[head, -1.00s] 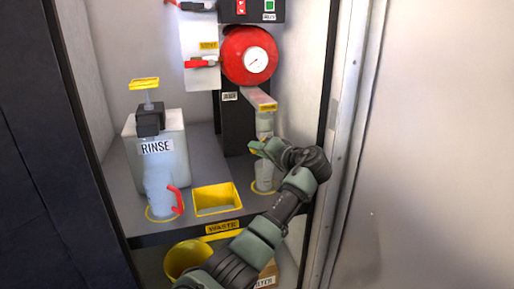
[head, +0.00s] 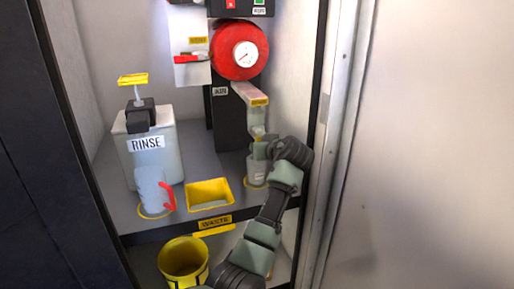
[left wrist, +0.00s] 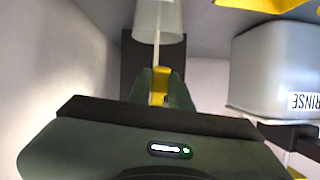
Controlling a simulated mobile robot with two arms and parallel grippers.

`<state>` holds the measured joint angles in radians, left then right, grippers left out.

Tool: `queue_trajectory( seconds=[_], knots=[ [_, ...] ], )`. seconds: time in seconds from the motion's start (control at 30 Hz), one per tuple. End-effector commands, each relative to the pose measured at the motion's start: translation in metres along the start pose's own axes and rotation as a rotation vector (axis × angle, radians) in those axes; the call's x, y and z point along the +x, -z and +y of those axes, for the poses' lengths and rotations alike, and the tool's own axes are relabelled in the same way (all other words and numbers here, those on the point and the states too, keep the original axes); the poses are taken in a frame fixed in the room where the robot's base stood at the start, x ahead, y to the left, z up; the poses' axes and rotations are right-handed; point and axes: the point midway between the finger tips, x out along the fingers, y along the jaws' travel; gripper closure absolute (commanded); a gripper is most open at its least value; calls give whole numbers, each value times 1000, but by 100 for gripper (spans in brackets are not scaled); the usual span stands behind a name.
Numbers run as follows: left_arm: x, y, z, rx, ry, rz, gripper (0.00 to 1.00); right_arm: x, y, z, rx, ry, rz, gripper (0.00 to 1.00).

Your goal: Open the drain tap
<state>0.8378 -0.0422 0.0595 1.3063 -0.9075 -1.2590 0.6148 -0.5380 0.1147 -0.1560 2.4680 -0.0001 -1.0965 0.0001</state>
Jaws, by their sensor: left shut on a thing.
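The drain tap's yellow handle (left wrist: 161,73) sits between my left gripper's fingertips in the left wrist view, next to a clear cylindrical vessel (left wrist: 160,20). My left gripper (left wrist: 160,88) is shut on this handle. In the head view my left gripper (head: 262,150) is at the lower part of a clear vertical tube (head: 255,116), above a clear cup (head: 257,173) on the shelf. The gripper and wrist hide most of the tap there, so its turn angle cannot be told. My right gripper is not in view.
A RINSE container (head: 147,158) and a clear jug with a red handle (head: 152,190) stand left on the shelf (head: 185,172). A yellow tray (head: 209,193) lies between jug and cup. A yellow bucket (head: 183,260) stands below. The cabinet's right wall is close to my wrist.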

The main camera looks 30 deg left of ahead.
Motion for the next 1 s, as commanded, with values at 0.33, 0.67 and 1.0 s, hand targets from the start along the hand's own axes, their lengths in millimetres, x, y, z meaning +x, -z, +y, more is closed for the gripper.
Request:
queue_trajectory(
  seconds=[0.33, 0.67, 1.0],
  knots=[
    [0, -2, 4, -64, -28, -4, 100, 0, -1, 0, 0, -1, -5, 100],
    [0, -2, 4, -65, -28, -4, 100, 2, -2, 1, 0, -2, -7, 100],
    [0, -1, 3, -65, -28, -2, 58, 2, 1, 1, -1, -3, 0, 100]
  ],
)
